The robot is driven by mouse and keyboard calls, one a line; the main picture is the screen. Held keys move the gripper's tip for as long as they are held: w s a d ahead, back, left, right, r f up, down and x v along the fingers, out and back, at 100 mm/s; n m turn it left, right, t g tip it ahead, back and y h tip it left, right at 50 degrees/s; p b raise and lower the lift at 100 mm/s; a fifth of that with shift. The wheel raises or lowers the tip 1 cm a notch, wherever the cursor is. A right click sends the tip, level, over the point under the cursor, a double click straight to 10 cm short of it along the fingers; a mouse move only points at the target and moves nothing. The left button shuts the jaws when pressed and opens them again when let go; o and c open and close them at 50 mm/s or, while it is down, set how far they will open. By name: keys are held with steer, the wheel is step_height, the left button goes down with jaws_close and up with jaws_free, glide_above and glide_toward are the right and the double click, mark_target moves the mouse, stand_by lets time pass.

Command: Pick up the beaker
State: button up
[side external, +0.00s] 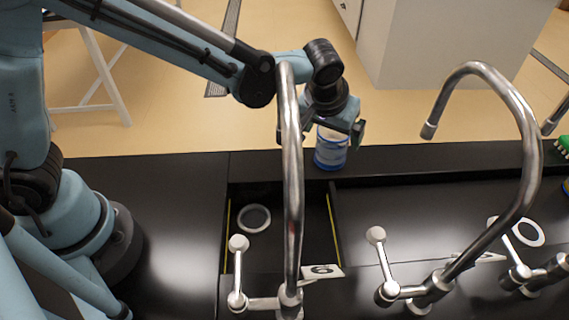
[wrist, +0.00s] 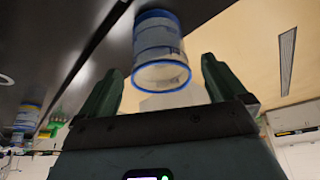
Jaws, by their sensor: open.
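The beaker (side external: 331,151) is a pale cylinder with blue bands at its rims. It stands on the black bench near its far edge in the side view. In the wrist view the beaker (wrist: 160,47) shows between and beyond the two fingers, with a visible gap on each side. My gripper (side external: 338,128) is open and close to the beaker, its fingers near the upper part. In the wrist view my gripper (wrist: 161,68) holds nothing. The side view partly hides the beaker behind my gripper, so contact cannot be told there.
A curved metal tap (side external: 292,180) rises in front of the sink (side external: 275,215), left of the beaker in the side view. A second tap (side external: 528,150) arches at the right. A similar banded container (wrist: 28,117) and a green object (wrist: 54,126) are farther off.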

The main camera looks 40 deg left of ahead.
steer(key=shift+x, duration=2.8)
steer(key=shift+c, duration=0.2)
steer(key=c, duration=1)
step_height(320, 180, up, 9)
steer(key=s+a+r+m, duration=0.1)
steer(key=s+a+r, duration=0.2)
steer(key=s+a, duration=0.3)
steer(key=s+a+r+m+h, duration=0.1)
steer(key=s+a+r, duration=0.3)
steer(key=a, duration=0.7)
steer(key=shift+s+r, duration=0.35)
steer(key=shift+s, duration=0.85)
